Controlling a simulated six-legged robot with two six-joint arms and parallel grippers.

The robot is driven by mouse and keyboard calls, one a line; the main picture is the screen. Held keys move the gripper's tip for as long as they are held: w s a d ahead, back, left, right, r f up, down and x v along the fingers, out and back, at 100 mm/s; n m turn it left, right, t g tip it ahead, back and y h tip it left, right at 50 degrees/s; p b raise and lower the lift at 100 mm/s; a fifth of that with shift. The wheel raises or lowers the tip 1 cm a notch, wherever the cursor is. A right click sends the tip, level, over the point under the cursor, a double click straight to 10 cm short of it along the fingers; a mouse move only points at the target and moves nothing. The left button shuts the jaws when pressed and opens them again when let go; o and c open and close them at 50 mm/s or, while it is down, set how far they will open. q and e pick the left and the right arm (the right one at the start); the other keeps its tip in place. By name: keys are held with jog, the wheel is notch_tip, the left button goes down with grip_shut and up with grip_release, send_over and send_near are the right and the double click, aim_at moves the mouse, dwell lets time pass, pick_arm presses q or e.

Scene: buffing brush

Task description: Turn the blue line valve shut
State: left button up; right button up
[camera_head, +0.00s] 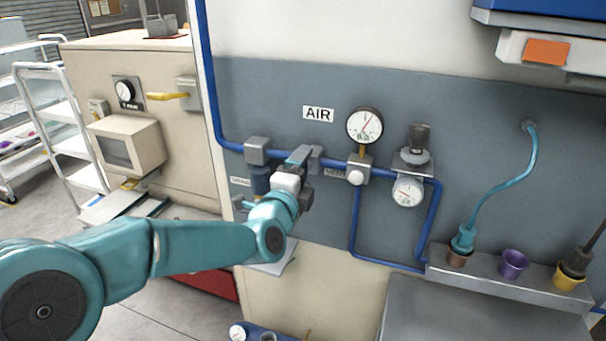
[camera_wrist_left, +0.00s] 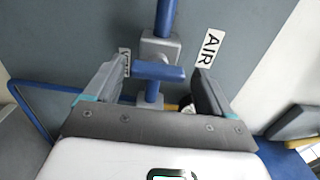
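The blue pipe (camera_head: 232,146) runs along the grey wall panel below the AIR sign. My left gripper (camera_head: 298,172) is at this pipe, between a grey pipe block and the round gauge, and hides the valve in the head view. In the left wrist view, the valve's blue handle (camera_wrist_left: 158,71) lies between the two fingers of my open left gripper (camera_wrist_left: 158,90). The handle runs crosswise to the pipe, in front of a grey valve body (camera_wrist_left: 160,47). Its left end is close to the left finger; I cannot tell whether they touch. My right gripper is not in view.
A round gauge (camera_head: 365,126) and a regulator (camera_head: 414,152) sit right of my gripper. A metal ledge (camera_head: 510,285) with coloured cups and a teal hose (camera_head: 500,187) is further right. A beige cabinet (camera_head: 150,75) and a cart (camera_head: 62,120) stand left.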

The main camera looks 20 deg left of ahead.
pick_arm(q)
jog(key=shift+f, duration=0.15)
jog(key=s+b, duration=0.3)
jog(key=s, duration=1.3)
jog(key=shift+a, duration=0.25)
jog(key=shift+s, duration=0.15)
